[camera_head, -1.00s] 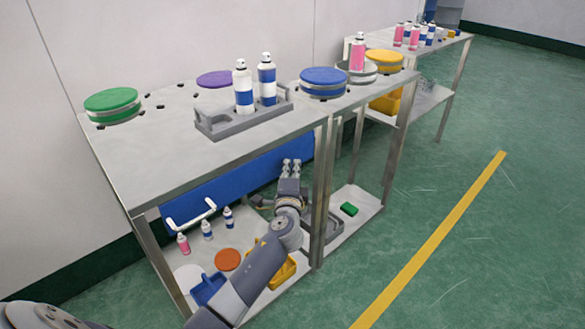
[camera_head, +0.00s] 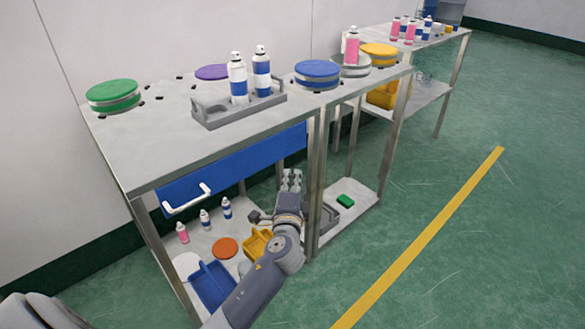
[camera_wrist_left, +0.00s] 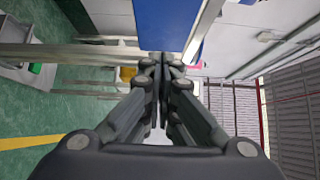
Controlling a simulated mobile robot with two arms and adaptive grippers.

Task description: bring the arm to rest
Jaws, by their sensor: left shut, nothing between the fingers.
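My left arm comes in from the bottom of the head view. Its left gripper (camera_head: 290,180) points up and stands in front of the blue drawer front (camera_head: 235,165), below the table top and beside a table leg. In the left wrist view the gripper's fingers (camera_wrist_left: 160,62) are together with nothing between them, and the blue panel (camera_wrist_left: 163,22) is beyond the tips. I cannot tell whether the fingers touch anything. My right gripper is not in view.
The table top (camera_head: 150,155) carries a grey tray (camera_head: 235,112) with two blue-white cans, and green, purple and blue round pads. The lower shelf holds several small cans, a blue bin (camera_head: 213,287) and a yellow bin (camera_head: 255,245). Green floor is free right, past the yellow line (camera_head: 420,245).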

